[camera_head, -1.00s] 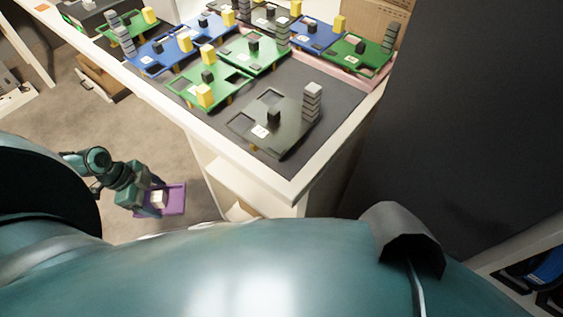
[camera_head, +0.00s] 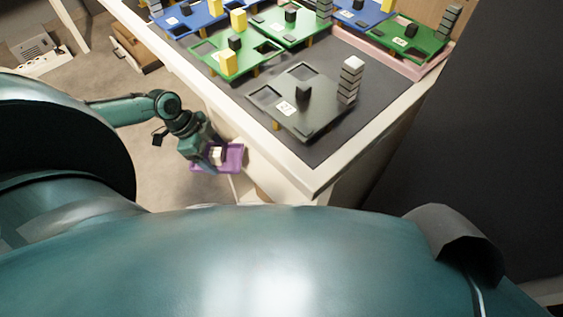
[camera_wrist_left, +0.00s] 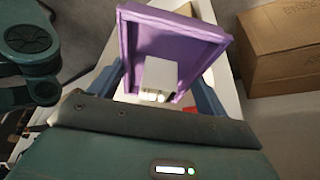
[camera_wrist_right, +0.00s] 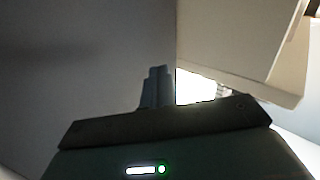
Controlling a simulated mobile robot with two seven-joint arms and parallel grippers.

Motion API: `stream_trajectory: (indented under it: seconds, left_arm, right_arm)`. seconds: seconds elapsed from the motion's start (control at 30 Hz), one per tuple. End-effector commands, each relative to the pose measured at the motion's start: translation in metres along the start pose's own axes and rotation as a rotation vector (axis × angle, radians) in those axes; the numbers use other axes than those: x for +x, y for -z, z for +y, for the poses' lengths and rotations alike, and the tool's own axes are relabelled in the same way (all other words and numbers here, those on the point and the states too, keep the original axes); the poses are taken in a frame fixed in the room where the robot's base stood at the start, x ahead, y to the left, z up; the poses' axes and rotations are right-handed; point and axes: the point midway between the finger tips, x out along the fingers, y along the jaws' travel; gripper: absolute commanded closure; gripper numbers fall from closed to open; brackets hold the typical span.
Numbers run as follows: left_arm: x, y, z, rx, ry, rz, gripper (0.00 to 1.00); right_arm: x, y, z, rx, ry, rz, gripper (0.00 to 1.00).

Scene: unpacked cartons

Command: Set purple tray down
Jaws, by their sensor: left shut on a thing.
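The purple tray (camera_head: 235,157) is off the floor beside the near left side of the table, in my left gripper (camera_head: 214,158). In the left wrist view the purple tray (camera_wrist_left: 165,38) has raised rims and a white block (camera_wrist_left: 158,74) on it. The fingers of my left gripper (camera_wrist_left: 158,90) stand wide apart on either side at the tray's near end; their exact contact is partly hidden. My right gripper (camera_wrist_right: 157,86) shows only in the right wrist view, fingers together and empty, facing a dark grey surface.
A white-edged table (camera_head: 317,180) has a dark top carrying a black tray (camera_head: 312,115) with stacked grey blocks, a green tray (camera_head: 205,55), and several other trays behind. Bare dark top shows around the black tray. A cardboard box (camera_wrist_left: 280,50) is right in the left wrist view.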

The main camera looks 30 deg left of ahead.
Motion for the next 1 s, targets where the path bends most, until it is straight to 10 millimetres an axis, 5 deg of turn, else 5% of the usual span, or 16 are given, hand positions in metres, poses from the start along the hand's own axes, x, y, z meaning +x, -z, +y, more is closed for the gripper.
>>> stream_trajectory:
  seconds: [0.6,0.8,1.0]
  left_arm:
    - [0.065,0.149,-0.001,0.002,0.001,0.004,0.5]
    - [0.07,0.166,-0.001,0.0,0.001,0.001,0.5]
    - [0.091,0.156,-0.001,0.0,0.002,0.0,0.5]
  right_arm:
    - [0.003,0.0,-0.015,-0.045,0.032,0.238,1.0]
    - [0.004,0.003,-0.015,-0.022,0.035,0.249,1.0]
    - [0.008,-0.002,-0.019,0.035,0.05,0.283,1.0]
